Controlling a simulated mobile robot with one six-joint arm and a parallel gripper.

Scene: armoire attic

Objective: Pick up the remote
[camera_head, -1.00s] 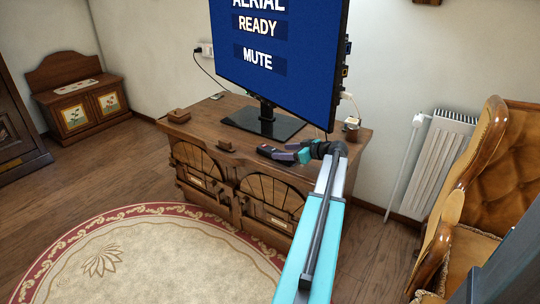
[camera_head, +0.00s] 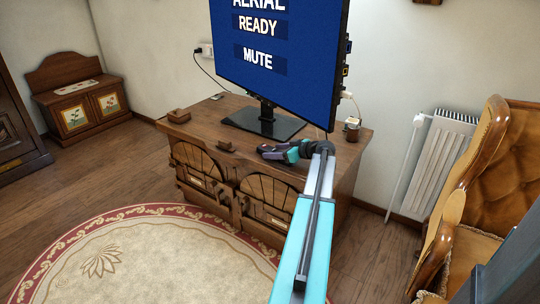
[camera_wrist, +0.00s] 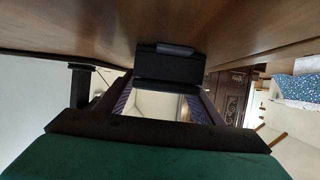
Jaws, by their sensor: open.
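The remote (camera_wrist: 168,68) shows in the wrist view as a dark block against the wooden cabinet top, which appears upside down there. It lies between and just ahead of the tips of my gripper (camera_wrist: 163,92). My gripper is open, with one finger at each side of the picture's middle. In the head view my gripper (camera_head: 273,153) is low over the front edge of the TV cabinet (camera_head: 232,136), at the remote. The remote is mostly hidden there behind the fingers. I cannot tell whether the fingers touch it.
The TV (camera_head: 275,50) stands on a black base (camera_head: 262,122) just behind my gripper. A small wooden box (camera_head: 179,116) sits at the cabinet's left, and a small pot (camera_head: 352,128) at its right. An armchair (camera_head: 490,180) stands at the right.

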